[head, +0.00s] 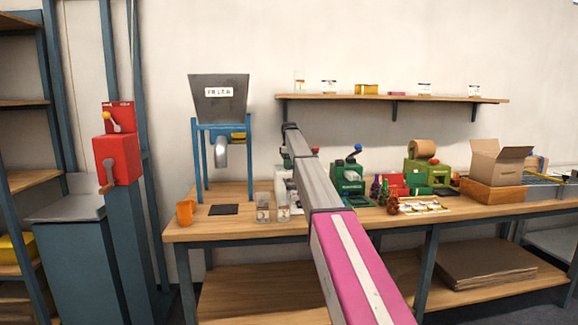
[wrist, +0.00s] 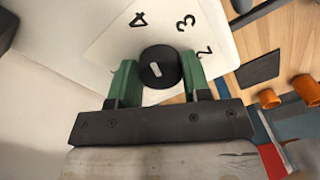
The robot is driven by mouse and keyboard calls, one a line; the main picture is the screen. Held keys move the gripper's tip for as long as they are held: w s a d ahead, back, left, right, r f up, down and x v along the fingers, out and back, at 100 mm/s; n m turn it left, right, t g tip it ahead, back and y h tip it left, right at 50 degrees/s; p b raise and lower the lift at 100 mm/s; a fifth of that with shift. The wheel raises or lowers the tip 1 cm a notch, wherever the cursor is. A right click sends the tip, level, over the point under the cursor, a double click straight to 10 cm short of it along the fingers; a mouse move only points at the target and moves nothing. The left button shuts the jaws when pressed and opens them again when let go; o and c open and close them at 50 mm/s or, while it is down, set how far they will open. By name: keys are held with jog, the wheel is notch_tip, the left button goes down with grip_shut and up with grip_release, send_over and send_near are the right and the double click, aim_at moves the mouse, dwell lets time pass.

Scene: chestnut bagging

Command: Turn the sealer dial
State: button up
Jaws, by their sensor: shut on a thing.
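The sealer dial (wrist: 158,58) is a round black knob with a short white mark, set on a pale plate (wrist: 104,50) printed with the numbers 4, 3 and 2. In the wrist view my gripper (wrist: 159,66) has its green fingers on both sides of the dial and is shut on it. The white mark is tilted; I cannot tell which number it points to. In the head view the white sealer (head: 282,186) stands on the bench, mostly hidden behind my arm, and the dial cannot be made out there.
Left of the sealer on the wooden bench (head: 200,232) are glass jars (head: 263,208), a dark mat (head: 223,210) and an orange mug (head: 185,212) below a grey hopper (head: 219,98). A green machine (head: 349,178) stands to the right. A wall shelf (head: 400,98) is above.

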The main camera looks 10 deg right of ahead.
jog(key=shift+n, duration=0.4)
jog(key=o, duration=0.9)
notch_tip(320, 180, up, 11)
jog(key=shift+w+f, duration=0.1)
jog(key=shift+w, duration=0.05)
